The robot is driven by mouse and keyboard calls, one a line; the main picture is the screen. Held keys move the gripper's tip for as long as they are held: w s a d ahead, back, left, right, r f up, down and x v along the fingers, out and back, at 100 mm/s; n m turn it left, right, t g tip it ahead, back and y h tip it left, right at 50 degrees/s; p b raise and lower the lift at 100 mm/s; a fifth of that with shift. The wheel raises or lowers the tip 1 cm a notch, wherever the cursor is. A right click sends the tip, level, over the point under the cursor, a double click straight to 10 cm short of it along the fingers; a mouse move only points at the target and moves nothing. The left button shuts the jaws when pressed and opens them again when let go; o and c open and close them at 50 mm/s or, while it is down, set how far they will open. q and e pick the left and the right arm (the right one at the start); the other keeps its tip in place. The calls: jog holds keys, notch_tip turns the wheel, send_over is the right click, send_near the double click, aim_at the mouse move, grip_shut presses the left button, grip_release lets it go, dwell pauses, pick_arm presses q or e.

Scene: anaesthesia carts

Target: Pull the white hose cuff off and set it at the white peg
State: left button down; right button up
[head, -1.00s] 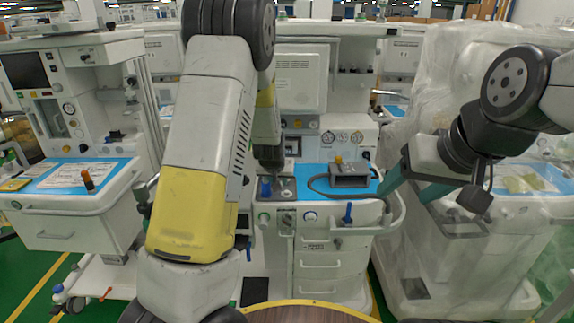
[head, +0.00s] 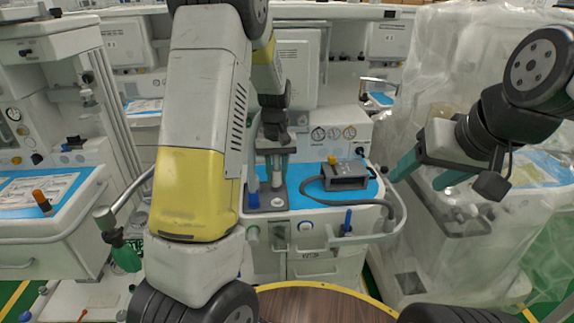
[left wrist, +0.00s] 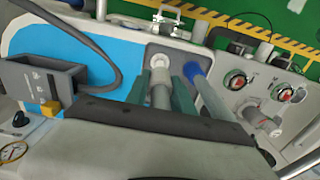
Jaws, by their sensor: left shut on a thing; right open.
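A pale white-grey cuff (head: 277,177) stands upright over a grey plate on the middle cart. My left gripper (head: 275,172) points down and its green fingers are shut on it. In the left wrist view the cuff (left wrist: 160,93) sits between the fingers, with a white ring (left wrist: 158,61) at its far end. I cannot tell whether the cuff still touches that ring. A blue-based post (head: 253,199) stands just left of it, outside the fingers; it also shows in the left wrist view (left wrist: 193,72). My right gripper (head: 426,174) is open and empty, right of the cart.
A dark grey box (head: 345,176) with a yellow knob and a grey hose (head: 388,201) lies on the blue mat (head: 315,197). A blue-handled part (head: 347,219) is at the cart's front. A plastic-wrapped cart (head: 455,235) stands right, another cart (head: 30,240) left.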

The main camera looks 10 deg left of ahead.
aim_at(277, 199)
pick_arm(q)
jog(key=shift+f, duration=0.1)
jog(key=shift+f, duration=2.75)
jog(key=shift+f, duration=1)
jog(key=c, duration=1)
grip_release()
jog(key=shift+r, duration=0.1)
notch_tip(277, 199, up, 7)
jog(key=shift+r, duration=0.3)
